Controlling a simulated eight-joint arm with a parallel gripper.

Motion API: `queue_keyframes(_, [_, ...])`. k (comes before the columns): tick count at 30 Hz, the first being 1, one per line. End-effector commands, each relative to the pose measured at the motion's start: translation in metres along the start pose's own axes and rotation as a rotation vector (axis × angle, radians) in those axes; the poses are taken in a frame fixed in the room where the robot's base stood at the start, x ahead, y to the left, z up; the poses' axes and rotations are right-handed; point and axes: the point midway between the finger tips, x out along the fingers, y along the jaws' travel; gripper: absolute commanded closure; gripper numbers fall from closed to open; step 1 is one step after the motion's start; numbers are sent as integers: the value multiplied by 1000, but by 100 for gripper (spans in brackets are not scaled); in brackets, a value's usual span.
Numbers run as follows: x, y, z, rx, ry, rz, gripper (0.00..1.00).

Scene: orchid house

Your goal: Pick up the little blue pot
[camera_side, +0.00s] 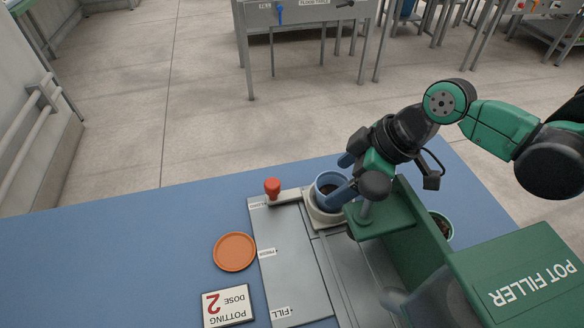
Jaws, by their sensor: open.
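One blue-grey finger is by the far rim and the other crosses the near right part of the pot. I cannot tell whether either finger touches it. The pot's right side is partly hidden by the near finger.
The green pot filler (515,275) stands close on the right. A teal pot (449,226) is partly hidden behind it. A red knob (272,186) sits left of the holder. The blue table's left is clear.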

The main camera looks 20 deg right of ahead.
Motion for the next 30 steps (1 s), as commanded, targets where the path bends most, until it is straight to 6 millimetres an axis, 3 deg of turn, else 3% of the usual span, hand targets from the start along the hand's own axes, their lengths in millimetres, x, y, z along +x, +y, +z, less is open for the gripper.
queue_keyframes(14, [11,0,0,0,0,0,18])
queue_keyframes(21, [11,0,0,1,0,0,83])
queue_keyframes(22, [11,0,0,1,0,0,83])
queue_keyframes(23, [11,0,0,1,0,0,91])
queue_keyframes(30, [10,0,0,0,0,0,91])
